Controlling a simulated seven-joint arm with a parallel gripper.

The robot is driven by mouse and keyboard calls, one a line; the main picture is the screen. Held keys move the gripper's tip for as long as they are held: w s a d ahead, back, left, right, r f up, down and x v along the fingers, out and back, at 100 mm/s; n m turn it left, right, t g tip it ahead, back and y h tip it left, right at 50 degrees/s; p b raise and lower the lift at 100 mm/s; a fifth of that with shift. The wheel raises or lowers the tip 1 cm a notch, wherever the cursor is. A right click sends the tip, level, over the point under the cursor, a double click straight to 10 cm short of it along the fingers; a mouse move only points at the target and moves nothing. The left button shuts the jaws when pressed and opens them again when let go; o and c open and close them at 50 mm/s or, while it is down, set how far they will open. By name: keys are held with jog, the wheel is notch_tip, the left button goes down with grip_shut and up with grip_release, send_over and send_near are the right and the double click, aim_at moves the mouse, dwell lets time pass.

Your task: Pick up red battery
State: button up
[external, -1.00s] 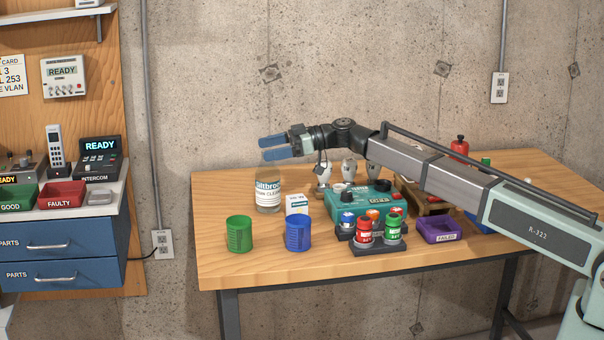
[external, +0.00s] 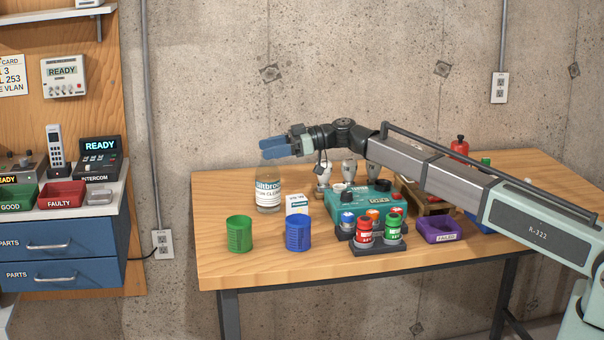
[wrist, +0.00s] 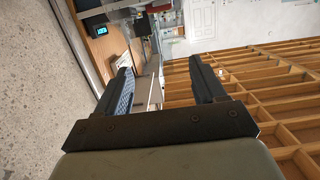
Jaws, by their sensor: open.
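A red battery (external: 364,231) stands upright in a dark holder (external: 378,247) near the front of the table, beside a green battery (external: 392,229). A blue one and an orange one stand behind them. My gripper (external: 272,148) is in the air above the back left of the table, over the clear bottle, and points left. It is up and to the left of the red battery, well apart from it. In the wrist view my gripper (wrist: 168,84) has its two fingers spread with nothing between them. The red battery does not show in the wrist view.
A green cup (external: 239,234), a blue cup (external: 298,233) and a clear bottle (external: 269,195) stand left of the holder. A teal tester (external: 347,198) sits behind it, and a purple bin (external: 439,230) is to its right.

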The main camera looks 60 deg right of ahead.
notch_tip(320, 180, up, 2)
jog(key=s+n, duration=0.1)
jog(key=s, duration=0.2)
jog(key=n+g+h, duration=0.9)
jog(key=g+h, duration=0.2)
send_over(366, 219)
jog(key=f, duration=0.7)
jog(key=shift+d+f, duration=0.3)
jog(key=shift+f, duration=0.05)
jog(key=shift+a+f, duration=0.15)
jog(key=shift+f, duration=1.25)
jog(key=shift+a+f, duration=0.1)
jog(key=shift+f, duration=1.25)
jog(key=shift+c, duration=0.3)
